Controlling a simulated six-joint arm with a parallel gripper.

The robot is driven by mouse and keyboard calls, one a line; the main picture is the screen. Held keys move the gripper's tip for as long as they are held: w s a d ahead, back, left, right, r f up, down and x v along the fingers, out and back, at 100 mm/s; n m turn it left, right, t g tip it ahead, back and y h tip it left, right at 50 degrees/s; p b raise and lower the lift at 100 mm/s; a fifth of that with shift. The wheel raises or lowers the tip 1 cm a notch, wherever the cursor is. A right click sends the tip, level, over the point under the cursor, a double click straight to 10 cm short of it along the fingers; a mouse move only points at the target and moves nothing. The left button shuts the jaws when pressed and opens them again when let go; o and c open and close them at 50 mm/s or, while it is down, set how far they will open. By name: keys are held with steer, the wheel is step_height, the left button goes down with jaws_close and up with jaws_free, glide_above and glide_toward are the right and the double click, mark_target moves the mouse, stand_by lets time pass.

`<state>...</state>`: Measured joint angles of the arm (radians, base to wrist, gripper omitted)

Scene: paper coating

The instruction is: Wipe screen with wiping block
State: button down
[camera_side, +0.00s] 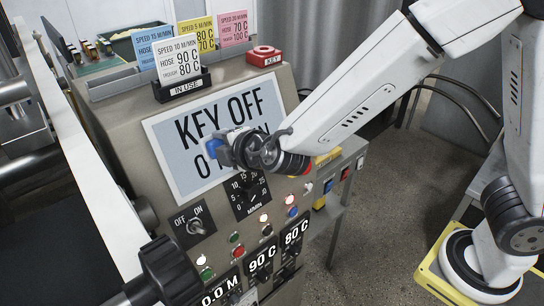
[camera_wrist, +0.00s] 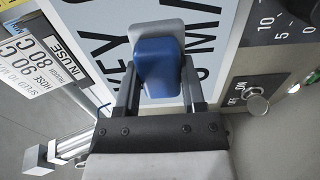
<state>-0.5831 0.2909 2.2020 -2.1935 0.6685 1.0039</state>
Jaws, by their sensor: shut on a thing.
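The screen (camera_side: 180,178) is a pale blue panel with a white frame on the slanted face of a grey machine. It reads "KEY OFF" with a second line partly hidden behind my gripper. My gripper (camera_side: 217,150) is in front of the screen's lower middle. In the wrist view my gripper (camera_wrist: 160,92) is shut on the wiping block (camera_wrist: 158,60), which has a blue body and a light grey pad. The pad is at the screen (camera_wrist: 100,50), over its lettering; I cannot tell whether it touches. In the side view only a bit of the blue block (camera_side: 214,146) shows.
Below the screen are a speed dial (camera_side: 249,190), an on/off switch (camera_side: 196,226), several lamps and number displays (camera_side: 262,259). Cards stand in an "IN USE" holder (camera_side: 184,87) on top, with a red key box (camera_side: 264,54) to their right. A black knob (camera_side: 170,268) stands front left.

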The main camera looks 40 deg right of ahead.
mark_target(183, 159)
steer(key=shift+d, duration=0.1)
steer(key=shift+w+d, duration=0.1)
steer(key=shift+d, duration=1.6)
steer(key=shift+a, duration=1.85)
steer(key=shift+a, duration=0.15)
steer(key=shift+a, duration=1.6)
steer(key=shift+a, duration=0.15)
steer(key=shift+a, duration=1.65)
